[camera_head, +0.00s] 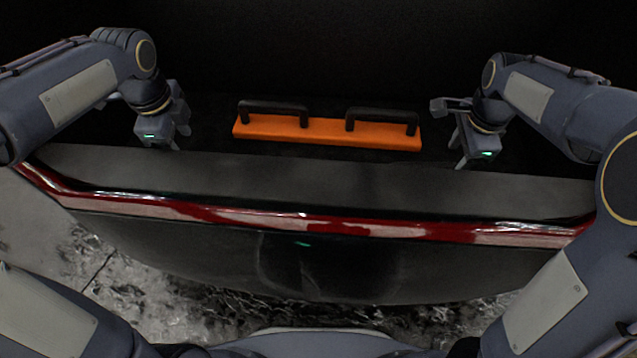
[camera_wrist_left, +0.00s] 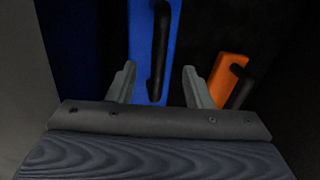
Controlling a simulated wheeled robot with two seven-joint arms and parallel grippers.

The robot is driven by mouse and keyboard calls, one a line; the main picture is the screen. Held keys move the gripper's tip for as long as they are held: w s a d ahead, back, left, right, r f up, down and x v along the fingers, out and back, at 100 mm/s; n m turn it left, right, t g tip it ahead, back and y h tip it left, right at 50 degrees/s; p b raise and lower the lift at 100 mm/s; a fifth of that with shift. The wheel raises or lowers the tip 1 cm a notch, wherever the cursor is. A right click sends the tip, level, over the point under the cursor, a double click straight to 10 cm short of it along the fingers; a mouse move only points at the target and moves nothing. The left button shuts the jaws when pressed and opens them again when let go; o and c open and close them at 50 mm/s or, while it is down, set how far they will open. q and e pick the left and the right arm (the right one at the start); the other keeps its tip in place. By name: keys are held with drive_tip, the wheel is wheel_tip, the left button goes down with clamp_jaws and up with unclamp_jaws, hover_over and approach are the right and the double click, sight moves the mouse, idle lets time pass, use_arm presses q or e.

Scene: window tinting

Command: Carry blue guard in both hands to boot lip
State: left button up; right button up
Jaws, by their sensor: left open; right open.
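In the left wrist view, a blue guard (camera_wrist_left: 172,60) with a black handle (camera_wrist_left: 158,50) lies in the dark boot. My left gripper (camera_wrist_left: 160,84) is open, its fingers on either side of the handle in that view; I cannot tell whether they touch it. In the head view my left gripper (camera_head: 168,144) is low behind the left part of the grey boot lip (camera_head: 300,175). My right gripper (camera_head: 461,152) is open behind the lip's right part. The blue guard is not visible in the head view, so what lies below my right gripper is hidden.
An orange guard (camera_head: 325,131) with two black handles lies in the boot between my grippers; it also shows in the left wrist view (camera_wrist_left: 230,72). A red strip (camera_head: 300,220) runs along the car's near edge. The grey lip is clear.

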sight(451, 165)
use_arm(q)
drive_tip(key=f, duration=0.3)
drive_tip(key=w+f, duration=0.1)
drive_tip(key=f, duration=0.2)
drive_tip(key=w+f, duration=0.1)
drive_tip(key=f, duration=0.3)
use_arm(e)
drive_tip(key=f, duration=0.3)
drive_tip(key=w+f, duration=0.1)
drive_tip(key=f, duration=0.2)
drive_tip(key=shift+w+f, duration=0.15)
drive_tip(key=shift+f, duration=0.1)
use_arm(q)
clamp_jaws()
use_arm(e)
clamp_jaws()
use_arm(q)
drive_tip(key=shift+r, duration=0.1)
use_arm(e)
drive_tip(key=shift+r, duration=0.1)
